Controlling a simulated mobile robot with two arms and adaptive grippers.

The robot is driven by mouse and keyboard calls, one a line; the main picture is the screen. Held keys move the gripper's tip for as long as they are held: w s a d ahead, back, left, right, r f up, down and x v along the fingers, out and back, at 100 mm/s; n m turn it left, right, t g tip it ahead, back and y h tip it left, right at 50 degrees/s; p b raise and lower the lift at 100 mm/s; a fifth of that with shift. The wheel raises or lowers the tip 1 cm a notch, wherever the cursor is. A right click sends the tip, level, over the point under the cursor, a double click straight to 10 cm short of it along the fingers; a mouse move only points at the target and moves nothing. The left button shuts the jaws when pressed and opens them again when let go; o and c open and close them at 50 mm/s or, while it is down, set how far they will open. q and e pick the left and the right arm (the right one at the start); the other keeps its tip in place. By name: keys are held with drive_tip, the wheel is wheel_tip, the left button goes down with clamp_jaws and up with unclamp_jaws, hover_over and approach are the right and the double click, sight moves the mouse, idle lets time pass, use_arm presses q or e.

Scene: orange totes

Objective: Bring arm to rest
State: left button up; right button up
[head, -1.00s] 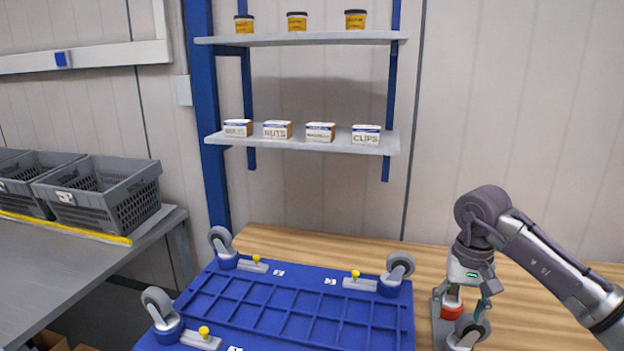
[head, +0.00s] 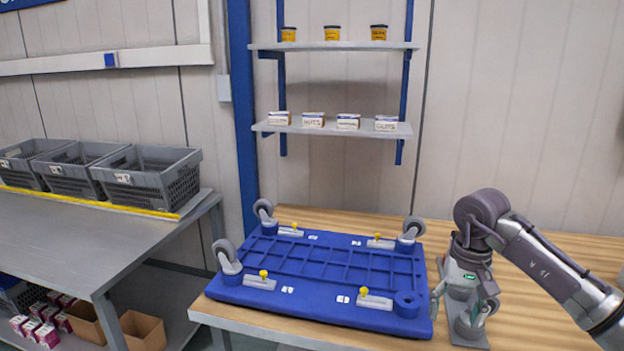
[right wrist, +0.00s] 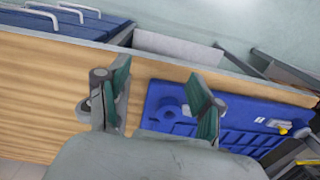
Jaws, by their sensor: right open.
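My right arm comes in from the right in the head view and bends down at the elbow. My right gripper (head: 465,312) hangs over the wooden table (head: 545,290), just right of the blue dolly (head: 330,314). The right wrist view shows its two green-padded fingers (right wrist: 160,92) spread apart with nothing between them. The dolly lies with its wheels up. Grey casters stand at three corners; the near right corner shows a bare round socket (head: 408,303). Grey parts around the gripper are hard to tell apart. My left arm is out of view.
Grey crates (head: 150,178) stand on a metal bench (head: 75,235) at the left. Cartons (head: 142,330) lie on its lower shelf. Behind the table, a rack shelf (head: 335,130) holds small labelled boxes, with yellow tubs above. The wooden table right of the gripper looks bare.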

drive_tip(key=w+a+f+m+y, duration=0.2)
drive_tip(key=a+f+m+y, duration=1.15)
drive_tip(key=a, duration=0.45)
drive_tip(key=d+f+m+t+h, duration=0.25)
drive_tip(key=f+m+t, duration=0.35)
drive_tip(key=f+m, duration=0.55)
drive_tip(key=d+f+m+t+h, duration=0.1)
drive_tip(key=d+f+m+t, duration=0.2)
drive_tip(key=f+m+t, duration=0.8)
drive_tip(key=s+d+f+m+g+h, duration=0.4)
drive_tip(key=s+f+m, duration=0.6)
drive_tip(key=s+d+f+m+g+h, duration=0.4)
drive_tip(key=s+d+f+m, duration=0.1)
drive_tip(key=s+f+m, duration=0.5)
drive_tip(key=s+f+m+g, duration=0.2)
drive_tip(key=s+f+m, duration=0.1)
drive_tip(key=s, duration=0.7)
drive_tip(key=s+f+m+g+h, duration=0.1)
drive_tip(key=s+f+m+g, duration=0.2)
drive_tip(key=s, duration=0.7)
drive_tip(key=s+f+m+g+h, duration=0.1)
drive_tip(key=s+f+m+g, duration=0.2)
drive_tip(key=s, duration=0.7)
drive_tip(key=shift+d+f+m, duration=0.25)
drive_tip(key=shift+f+m, duration=0.05)
drive_tip(key=shift+m, duration=0.2)
